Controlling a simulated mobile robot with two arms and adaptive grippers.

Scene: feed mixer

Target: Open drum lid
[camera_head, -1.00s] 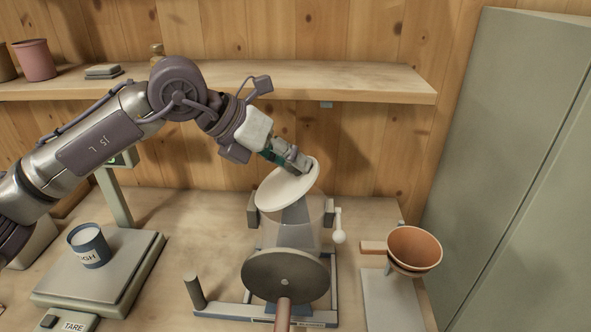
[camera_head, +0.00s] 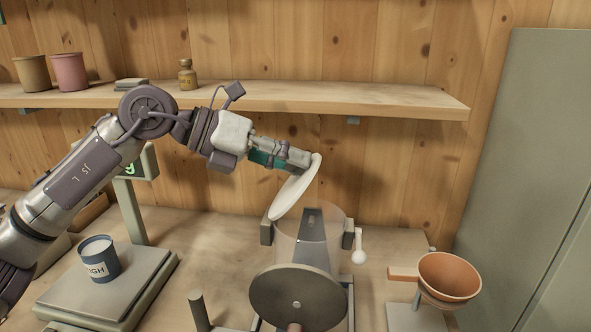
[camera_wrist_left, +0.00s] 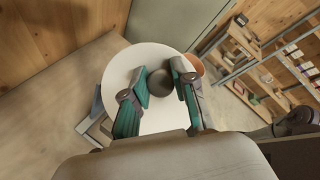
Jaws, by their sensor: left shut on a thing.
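The round white lid (camera_head: 292,196) is tilted steeply above the mixer drum (camera_head: 290,248), a see-through cylinder with a dark part inside. The lid's lower left edge is close to the drum's rim; I cannot tell if they touch. My left gripper (camera_head: 303,160) is at the lid's upper part. In the left wrist view, the teal-padded fingers (camera_wrist_left: 161,82) are shut on the lid's round dark knob (camera_wrist_left: 160,84), with the white lid face (camera_wrist_left: 150,56) behind. My right gripper is not in view.
A dark round disc (camera_head: 297,297) is at the drum's front. A small white-knobbed handle (camera_head: 359,256) is at its right. An orange bowl (camera_head: 449,275) stands further right. A scale (camera_head: 60,300) with a blue cup (camera_head: 99,261) is at left. A shelf (camera_head: 330,100) runs behind the arm.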

